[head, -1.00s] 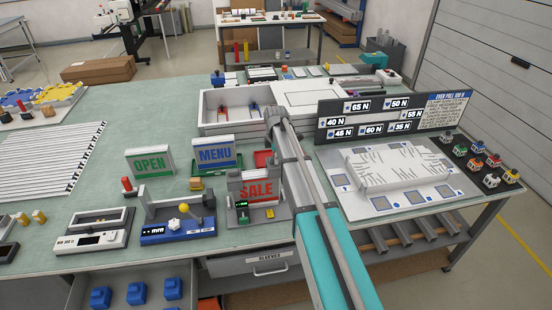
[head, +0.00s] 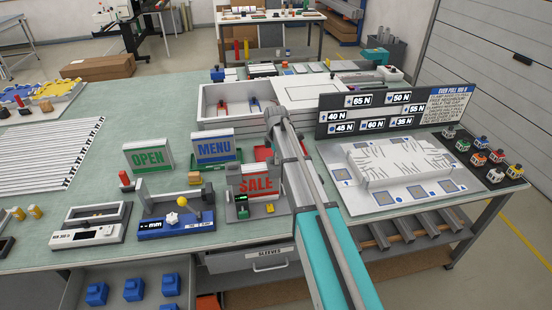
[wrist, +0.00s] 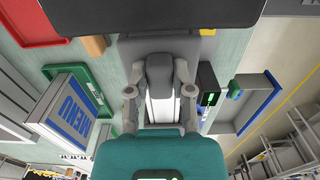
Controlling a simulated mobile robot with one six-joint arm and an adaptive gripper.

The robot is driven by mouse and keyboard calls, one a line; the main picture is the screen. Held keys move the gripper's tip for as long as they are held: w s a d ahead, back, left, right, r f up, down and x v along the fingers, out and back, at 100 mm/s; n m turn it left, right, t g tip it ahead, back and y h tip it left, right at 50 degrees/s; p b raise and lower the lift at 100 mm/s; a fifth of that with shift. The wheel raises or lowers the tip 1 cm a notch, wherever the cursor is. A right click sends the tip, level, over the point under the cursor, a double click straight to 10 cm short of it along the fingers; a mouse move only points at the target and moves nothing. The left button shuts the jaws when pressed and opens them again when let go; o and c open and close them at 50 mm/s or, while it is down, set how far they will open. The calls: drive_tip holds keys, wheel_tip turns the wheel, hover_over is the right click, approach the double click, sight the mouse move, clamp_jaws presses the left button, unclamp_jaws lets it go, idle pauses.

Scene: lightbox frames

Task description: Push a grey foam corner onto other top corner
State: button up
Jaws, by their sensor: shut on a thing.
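The SALE lightbox (head: 256,184) stands upright on a grey base beside my arm; the arm covers its right part. My gripper is hidden behind the arm in the head view. In the wrist view, my gripper (wrist: 160,90) is shut with its two fingers on either side of a grey piece (wrist: 160,66), which looks like the grey foam corner. A white strip shows below that piece, between the fingers. I cannot tell whether the piece touches the lightbox frame.
The OPEN lightbox (head: 148,156) stands left of MENU. A blue measuring device (head: 178,224) is in front. A red tray (wrist: 32,22) and a tan block (wrist: 94,45) lie near the gripper.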

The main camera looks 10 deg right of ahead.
drive_tip(key=shift+f, duration=0.2)
idle(0.7)
drive_tip(key=o, duration=0.9)
drive_tip(key=shift+r, duration=0.1)
wheel_tip(320, 180, up, 10)
drive_tip(key=p, duration=0.9)
drive_tip(key=shift+p, duration=0.3)
